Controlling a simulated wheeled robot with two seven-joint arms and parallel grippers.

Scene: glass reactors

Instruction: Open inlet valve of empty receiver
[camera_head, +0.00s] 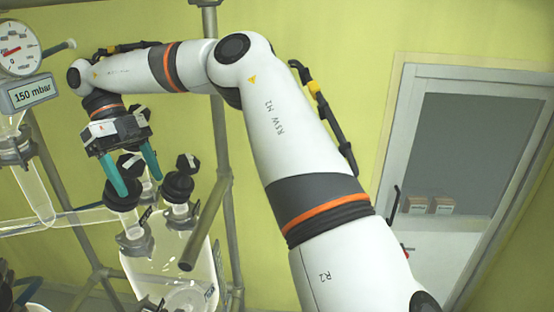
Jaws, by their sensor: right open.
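A clear glass receiver (192,254) hangs at the lower left in the frame. Black-capped valves sit on its top necks. One black valve knob (130,163) shows between the teal fingers of my right gripper (137,182), which is open and points down over the vessel top. I cannot tell whether the fingers touch the knob. Another black valve (178,186) stands just right of the fingers. My left gripper is not in view. Whether the receiver is empty is hard to tell; its lower part is cut off.
A round pressure gauge (16,46) and a display reading 150 mbar (32,93) are at upper left. Grey frame pipes (222,150) stand beside the glassware. A glass tube (70,220) runs in from the left. A grey-framed door (470,150) is at right.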

